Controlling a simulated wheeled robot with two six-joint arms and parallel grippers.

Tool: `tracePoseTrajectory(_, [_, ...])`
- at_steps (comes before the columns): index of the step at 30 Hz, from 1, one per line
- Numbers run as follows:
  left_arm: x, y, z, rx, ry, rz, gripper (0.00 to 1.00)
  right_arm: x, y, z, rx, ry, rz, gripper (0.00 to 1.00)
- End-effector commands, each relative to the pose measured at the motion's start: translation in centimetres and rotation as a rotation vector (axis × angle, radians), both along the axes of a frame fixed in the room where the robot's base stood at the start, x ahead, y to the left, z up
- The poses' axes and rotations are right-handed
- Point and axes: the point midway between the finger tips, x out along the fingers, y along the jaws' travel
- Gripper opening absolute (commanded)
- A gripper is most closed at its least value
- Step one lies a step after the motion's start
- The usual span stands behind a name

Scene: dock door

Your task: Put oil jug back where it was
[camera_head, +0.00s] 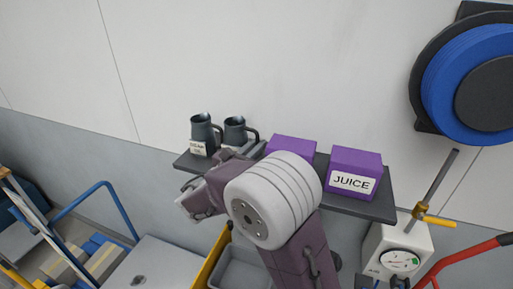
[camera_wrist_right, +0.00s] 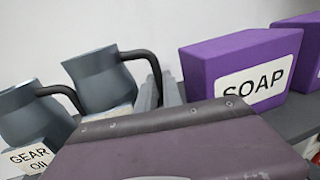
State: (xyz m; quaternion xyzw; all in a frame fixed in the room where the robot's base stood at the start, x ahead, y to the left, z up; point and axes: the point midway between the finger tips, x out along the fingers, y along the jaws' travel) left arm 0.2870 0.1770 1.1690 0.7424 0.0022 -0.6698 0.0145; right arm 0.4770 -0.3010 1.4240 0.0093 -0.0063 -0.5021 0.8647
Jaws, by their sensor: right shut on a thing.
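Two dark grey-blue jugs stand upright side by side at the left end of a grey wall shelf (camera_head: 378,207). The left jug (camera_head: 203,130) has a white block reading GEAR OIL (camera_wrist_right: 28,160) in front of it. The right jug (camera_head: 235,131) is nearer my right gripper (camera_head: 252,148); in the right wrist view this jug (camera_wrist_right: 100,80) has its dark handle reaching to the grey fingers (camera_wrist_right: 160,95). The right gripper is shut on that handle. A pale label block, its text hidden, is partly visible in front of this jug. My left gripper is out of view.
Purple boxes stand right of the jugs: a SOAP box (camera_wrist_right: 240,65) and a JUICE box (camera_head: 355,172). Below the shelf are a yellow-edged grey bin (camera_head: 238,272) and a white gauge unit (camera_head: 398,250). A blue hose reel (camera_head: 455,65) hangs at upper right.

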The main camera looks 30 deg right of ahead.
Motion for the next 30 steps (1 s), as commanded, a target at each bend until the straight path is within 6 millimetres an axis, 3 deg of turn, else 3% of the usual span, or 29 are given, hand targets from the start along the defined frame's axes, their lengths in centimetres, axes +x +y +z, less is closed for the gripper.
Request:
tracePoseTrajectory(12, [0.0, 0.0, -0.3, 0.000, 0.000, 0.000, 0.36, 0.0, 0.0, -1.1, 0.000, -0.004, 0.000, 0.00])
tracePoseTrajectory(15, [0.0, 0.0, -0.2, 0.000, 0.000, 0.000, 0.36, 0.0, 0.0, -1.0, 0.000, -0.002, 0.000, 0.32])
tracePoseTrajectory(25, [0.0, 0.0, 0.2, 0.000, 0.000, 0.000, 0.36, 0.0, 0.1, -0.6, 0.000, -0.002, 0.001, 0.32])
tracePoseTrajectory(30, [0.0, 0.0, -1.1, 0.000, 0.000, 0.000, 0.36, -1.2, 2.4, -1.0, 0.001, -0.005, 0.006, 0.32])
